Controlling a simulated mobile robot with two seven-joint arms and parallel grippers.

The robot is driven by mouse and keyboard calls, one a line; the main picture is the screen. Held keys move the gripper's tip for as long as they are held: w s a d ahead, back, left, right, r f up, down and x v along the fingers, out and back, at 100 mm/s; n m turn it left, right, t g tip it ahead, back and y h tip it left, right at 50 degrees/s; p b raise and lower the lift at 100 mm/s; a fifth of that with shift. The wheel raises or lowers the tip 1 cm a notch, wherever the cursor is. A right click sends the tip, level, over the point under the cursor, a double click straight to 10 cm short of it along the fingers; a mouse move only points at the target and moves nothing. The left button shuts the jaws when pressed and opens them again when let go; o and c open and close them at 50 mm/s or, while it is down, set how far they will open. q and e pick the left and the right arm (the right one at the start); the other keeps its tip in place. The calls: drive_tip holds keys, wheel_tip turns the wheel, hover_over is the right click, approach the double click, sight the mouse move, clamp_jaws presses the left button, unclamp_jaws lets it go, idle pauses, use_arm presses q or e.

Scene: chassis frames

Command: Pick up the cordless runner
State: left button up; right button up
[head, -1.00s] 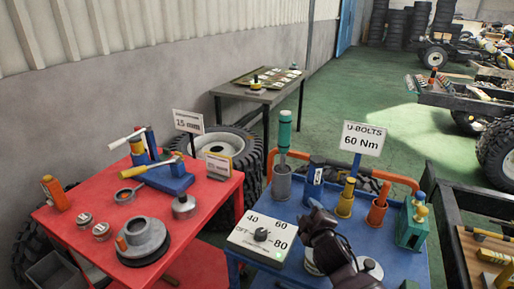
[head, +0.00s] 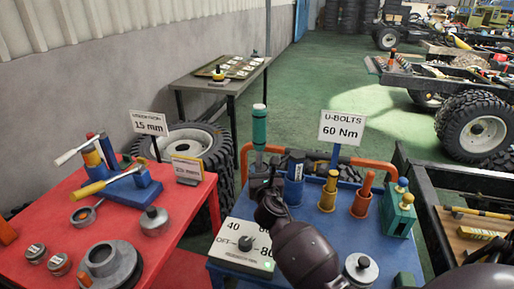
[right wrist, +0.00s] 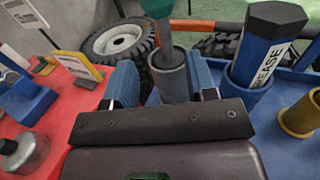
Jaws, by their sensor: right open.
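The cordless runner appears to be the upright teal tool (head: 259,126) with a grey lower part, standing in a grey cup at the back of the blue cart (head: 306,218). In the right wrist view its teal body (right wrist: 158,8) is cut off by the top edge. My right gripper (head: 262,180) is at the grey cup, below the teal body. In the right wrist view my right gripper (right wrist: 162,82) is open, with blue fingertips on either side of the grey cup (right wrist: 170,76); I cannot tell whether they touch it. My left gripper is out of view.
A blue grease container (head: 293,182) stands close right of the cup, then yellow (head: 329,190) and orange (head: 363,194) tools in holders. A dial box (head: 243,242) sits in front. The U-BOLTS sign (head: 341,128) rises behind. A red table (head: 185,205) is at left.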

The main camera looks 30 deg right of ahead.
sight(259, 154)
drive_tip(key=x, duration=0.6)
drive_tip(key=shift+b, duration=0.35)
drive_tip(key=b+x, duration=0.1)
drive_tip(key=x, duration=0.3)
drive_tip(key=shift+w+d+f, duration=0.1)
drive_tip(key=shift+w+d, duration=0.25)
clamp_jaws()
drive_tip(key=shift+r, duration=0.2)
